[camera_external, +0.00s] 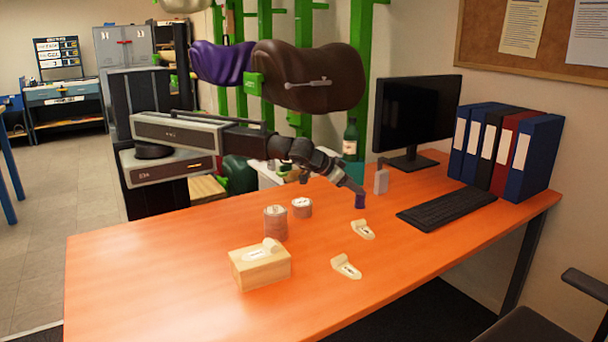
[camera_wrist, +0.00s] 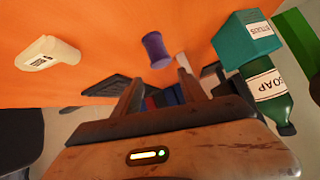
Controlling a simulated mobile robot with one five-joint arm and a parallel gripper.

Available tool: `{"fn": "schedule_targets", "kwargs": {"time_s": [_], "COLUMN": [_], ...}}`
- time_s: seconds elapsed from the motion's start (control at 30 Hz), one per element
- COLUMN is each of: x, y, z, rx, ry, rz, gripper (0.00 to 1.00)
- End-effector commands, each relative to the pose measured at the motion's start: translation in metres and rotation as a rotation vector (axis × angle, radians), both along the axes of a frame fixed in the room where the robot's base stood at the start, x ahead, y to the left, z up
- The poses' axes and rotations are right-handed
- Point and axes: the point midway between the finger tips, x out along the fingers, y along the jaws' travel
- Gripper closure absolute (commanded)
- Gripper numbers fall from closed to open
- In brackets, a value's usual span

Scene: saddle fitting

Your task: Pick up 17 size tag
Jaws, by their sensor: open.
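Two cream size tags lie on the orange desk, a farther one (camera_external: 362,230) and a nearer one (camera_external: 346,267). A third cream tag (camera_external: 263,250) rests on a wooden block. Their numbers are too small to read, so I cannot tell which is 17. One tag (camera_wrist: 48,53) shows at the upper left of the wrist view, with a dark printed mark. My gripper (camera_external: 357,190) is open and empty over the far part of the desk, behind the farther tag. In the wrist view its fingers (camera_wrist: 159,76) are apart, with a purple spool (camera_wrist: 156,50) beyond them.
The purple spool (camera_external: 360,202) stands close below my gripper. A keyboard (camera_external: 447,208) lies right. A soap bottle (camera_wrist: 268,92) and teal box (camera_wrist: 248,42) are nearby.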

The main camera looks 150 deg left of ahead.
Motion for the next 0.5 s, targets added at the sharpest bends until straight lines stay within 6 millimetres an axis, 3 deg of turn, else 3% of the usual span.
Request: {"fn": "schedule_targets", "kwargs": {"time_s": [0.03, 0.1, 0.2, 0.3, 0.5], "x": [-0.007, -0.021, -0.037, -0.046, -0.049], "y": [0.038, 0.079, 0.119, 0.139, 0.146], "z": [-0.030, -0.035, -0.037, -0.034, -0.030], "rx": [0.055, 0.131, 0.208, 0.250, 0.263], "ry": [-0.037, -0.091, -0.146, -0.174, -0.185], "rz": [0.055, 0.117, 0.173, 0.198, 0.205], "gripper": [0.51, 0.51, 0.51, 0.51, 0.51]}}
